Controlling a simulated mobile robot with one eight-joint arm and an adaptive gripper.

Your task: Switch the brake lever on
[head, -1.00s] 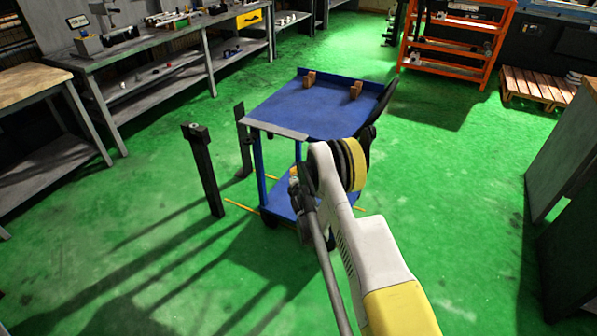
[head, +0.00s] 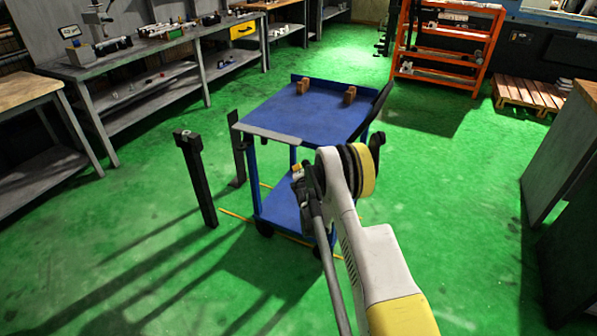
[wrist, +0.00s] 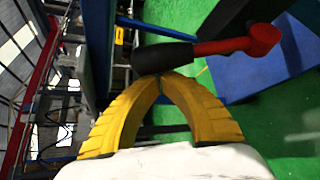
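In the wrist view, a lever with a black grip (wrist: 163,56) and a red end (wrist: 255,40) lies across the upper middle; it looks like the brake lever, though I see no label. My gripper (wrist: 160,78) has two yellow ribbed fingers that arch together and meet at their tips. The tips are right at the lower edge of the black grip; I cannot tell whether they touch it. Nothing shows between the fingers. In the head view I cannot make out the lever or the fingertips clearly near my arm's end.
A blue cart (head: 305,112) with small wooden blocks stands just beyond my arm. A black post (head: 197,180) stands left of it.

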